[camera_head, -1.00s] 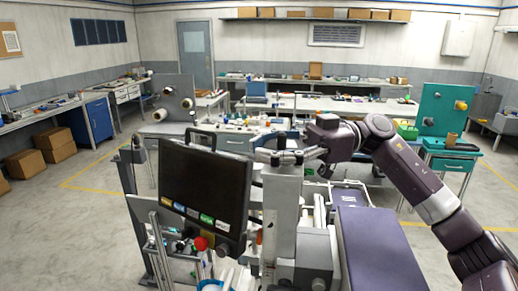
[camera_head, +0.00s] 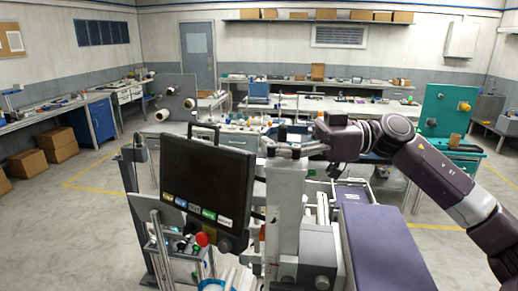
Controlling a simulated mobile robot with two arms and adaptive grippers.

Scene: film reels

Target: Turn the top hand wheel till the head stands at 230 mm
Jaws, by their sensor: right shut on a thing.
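A grey upright column (camera_head: 287,205) stands in the middle of the head view, part of a machine with a dark screen (camera_head: 207,182). My right gripper (camera_head: 282,150) reaches in from the right at the top of this column. It is shut on the top hand wheel, which its fingers mostly hide. A small dark upright piece (camera_head: 283,132) shows just above the fingers. The head and any millimetre reading cannot be made out. The screen shows only a row of coloured labels along its lower edge. My left gripper is not in view.
A red button (camera_head: 202,239) sits below the screen. A purple-topped bench part (camera_head: 375,240) lies right of the column. A teal stand (camera_head: 445,110) and a grey panel with reels (camera_head: 176,98) stand farther back. Open floor lies on the left.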

